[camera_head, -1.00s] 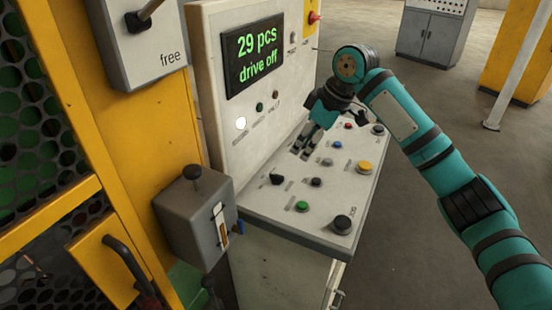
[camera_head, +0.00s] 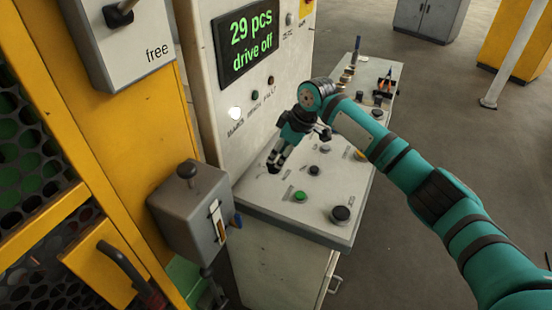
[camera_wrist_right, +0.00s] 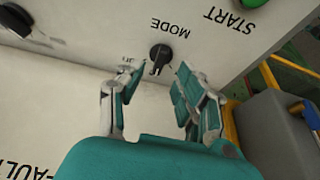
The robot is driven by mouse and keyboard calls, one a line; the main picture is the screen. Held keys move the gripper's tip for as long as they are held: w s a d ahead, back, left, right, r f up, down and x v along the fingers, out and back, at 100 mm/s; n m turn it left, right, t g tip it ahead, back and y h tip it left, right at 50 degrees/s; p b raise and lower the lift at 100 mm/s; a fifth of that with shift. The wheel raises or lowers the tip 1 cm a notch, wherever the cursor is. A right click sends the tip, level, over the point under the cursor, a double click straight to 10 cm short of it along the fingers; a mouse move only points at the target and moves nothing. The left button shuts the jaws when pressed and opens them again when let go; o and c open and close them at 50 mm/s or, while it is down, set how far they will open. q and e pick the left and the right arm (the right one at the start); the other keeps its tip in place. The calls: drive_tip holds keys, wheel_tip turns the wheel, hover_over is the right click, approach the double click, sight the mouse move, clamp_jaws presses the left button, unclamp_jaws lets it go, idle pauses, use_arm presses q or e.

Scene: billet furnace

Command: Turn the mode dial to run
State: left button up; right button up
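The mode dial (camera_wrist_right: 159,58) is a small black knob on the light panel, beside the printed word MODE in the right wrist view. My right gripper (camera_wrist_right: 156,76) is open there, with one finger on each side of the dial and a gap to each finger. I cannot tell how deep the fingertips reach around it. In the head view my right gripper (camera_head: 275,163) points down at the near left of the console top and mostly hides the dial. My left gripper is not in view.
The console (camera_head: 255,205) also carries a green START button (camera_head: 300,196), a large black knob (camera_head: 341,214) and several other controls. Its screen (camera_head: 248,44) reads "29 pcs, drive off". A grey lever box (camera_head: 188,212) stands close on the left.

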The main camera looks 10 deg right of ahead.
sight(274, 164)
drive_tip(key=x, duration=0.2)
drive_tip(key=shift+w+a+f, duration=0.1)
drive_tip(key=shift+f, duration=0.15)
drive_tip(key=shift+w+a+f, duration=0.15)
drive_tip(key=shift+f, duration=0.4)
drive_tip(key=c, duration=0.6)
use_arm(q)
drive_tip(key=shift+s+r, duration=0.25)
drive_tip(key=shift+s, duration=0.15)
use_arm(e)
clamp_jaws()
